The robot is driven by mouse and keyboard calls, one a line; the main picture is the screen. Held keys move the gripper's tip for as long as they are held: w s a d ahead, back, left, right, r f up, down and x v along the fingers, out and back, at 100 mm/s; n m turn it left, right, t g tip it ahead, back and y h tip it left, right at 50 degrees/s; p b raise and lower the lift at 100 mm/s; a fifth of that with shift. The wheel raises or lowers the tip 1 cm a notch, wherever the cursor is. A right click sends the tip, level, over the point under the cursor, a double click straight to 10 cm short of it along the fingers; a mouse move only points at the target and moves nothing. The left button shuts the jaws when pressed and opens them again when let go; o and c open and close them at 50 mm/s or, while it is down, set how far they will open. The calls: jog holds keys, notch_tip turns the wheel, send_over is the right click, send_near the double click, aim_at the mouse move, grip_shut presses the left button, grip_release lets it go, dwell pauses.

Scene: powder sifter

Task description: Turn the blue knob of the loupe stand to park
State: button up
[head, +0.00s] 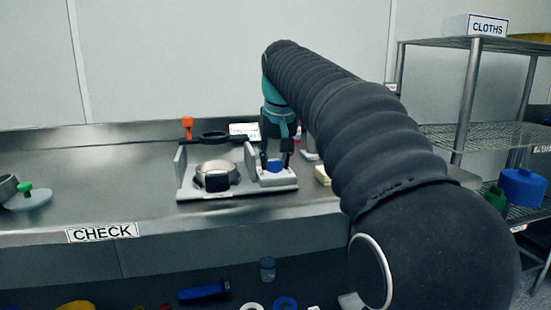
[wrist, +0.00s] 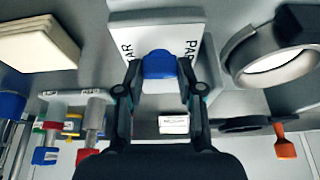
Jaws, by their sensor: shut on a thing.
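The loupe stand (head: 182,192) stands on the steel counter, with a round metal ring and a black loupe on an arm with an orange handle (head: 187,122). The blue knob (head: 275,165) is on the white plate at the stand's right side. It also shows in the wrist view (wrist: 159,65), between lettering on both sides, with "PAR" readable at the right and partly hidden letters at the left. My gripper (wrist: 158,82) points down over the plate, its two fingers shut on the knob from either side. Which mark the knob points to cannot be told.
A cream block (wrist: 38,42) lies beside the plate. A rack with small coloured tools (wrist: 75,125) is near it. A green-handled disc (head: 28,195) lies at the counter's left, where the steel is mostly clear. A wire shelf (head: 470,130) stands at the right.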

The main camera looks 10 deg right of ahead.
dwell(0.4)
jog(key=o, duration=0.9)
jog(key=v, duration=1.2)
jog(key=shift+d, duration=0.1)
